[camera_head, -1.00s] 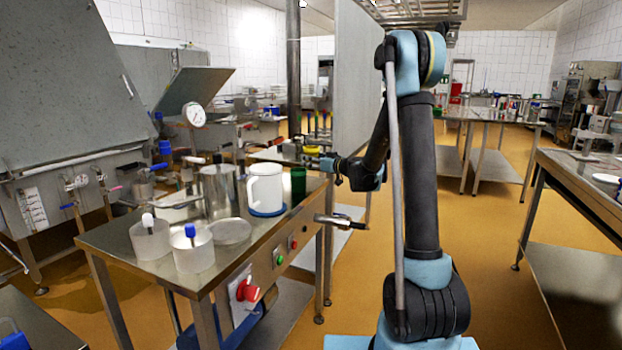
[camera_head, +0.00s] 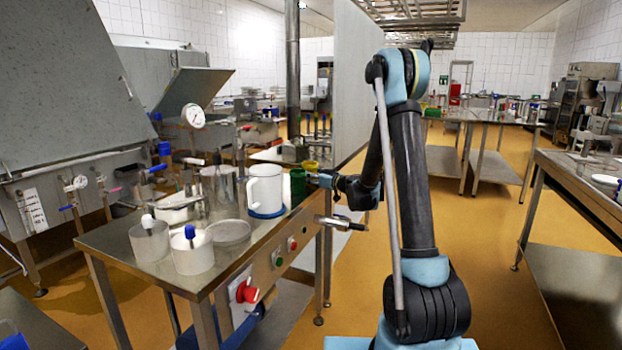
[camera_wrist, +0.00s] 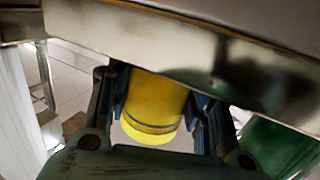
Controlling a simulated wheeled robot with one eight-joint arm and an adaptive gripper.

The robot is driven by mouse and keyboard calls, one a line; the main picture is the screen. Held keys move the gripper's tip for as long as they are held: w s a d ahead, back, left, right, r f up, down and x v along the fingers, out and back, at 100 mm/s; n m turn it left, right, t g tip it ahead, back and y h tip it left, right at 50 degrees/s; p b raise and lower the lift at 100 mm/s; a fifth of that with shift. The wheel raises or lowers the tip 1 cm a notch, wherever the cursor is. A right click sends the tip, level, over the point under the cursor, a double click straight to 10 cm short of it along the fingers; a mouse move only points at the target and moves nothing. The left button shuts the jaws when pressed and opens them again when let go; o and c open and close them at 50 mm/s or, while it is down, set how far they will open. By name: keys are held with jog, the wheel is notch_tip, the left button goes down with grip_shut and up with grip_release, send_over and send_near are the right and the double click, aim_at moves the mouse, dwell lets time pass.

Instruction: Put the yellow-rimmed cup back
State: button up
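The yellow cup (camera_head: 311,166) is in my gripper (camera_head: 319,176), close to the far right corner of the steel table (camera_head: 262,235). In the wrist view the yellow cup (camera_wrist: 155,100) sits between the two dark fingers (camera_wrist: 162,112), which press against its sides. A darker line runs around it near one end. The green cup (camera_head: 298,186) stands at the table's right edge, just left of the yellow cup. It also shows at the lower right of the wrist view (camera_wrist: 278,150). Whether the yellow cup touches the table cannot be told.
A white jug (camera_head: 265,185) on a blue round base stands left of the green cup. A clear cylinder (camera_head: 215,190) and two white moulds (camera_head: 192,255) are further left. A metal edge (camera_wrist: 190,45) is close above the cup in the wrist view.

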jog(key=o, duration=0.4)
jog(key=shift+d, duration=0.1)
jog(key=f+v, duration=0.1)
jog(key=v, duration=1.1)
jog(key=s+d+m+g+h, duration=0.2)
jog(key=s+g+h, duration=0.25)
jog(key=s, duration=1.45)
jog(key=s+d+f+m+g+h, duration=0.1)
jog(key=s+d+f+m+h, duration=0.1)
jog(key=s+d, duration=0.3)
jog(key=s+d+f+m+g+h, duration=0.2)
jog(key=s+d, duration=0.4)
jog(key=s, duration=0.6)
jog(key=s+d+f+m+g+h, duration=0.2)
jog(key=s+d+f+m+h, duration=0.1)
jog(key=s, duration=0.5)
jog(key=shift+s+d+f+h, duration=0.2)
jog(key=shift+d+f+h, duration=0.25)
jog(key=shift+d, duration=0.2)
jog(key=shift+s+d+f+h, duration=0.15)
jog(key=shift+d+f+h, duration=0.15)
jog(key=shift+d+f, duration=0.25)
jog(key=shift+r, duration=0.1)
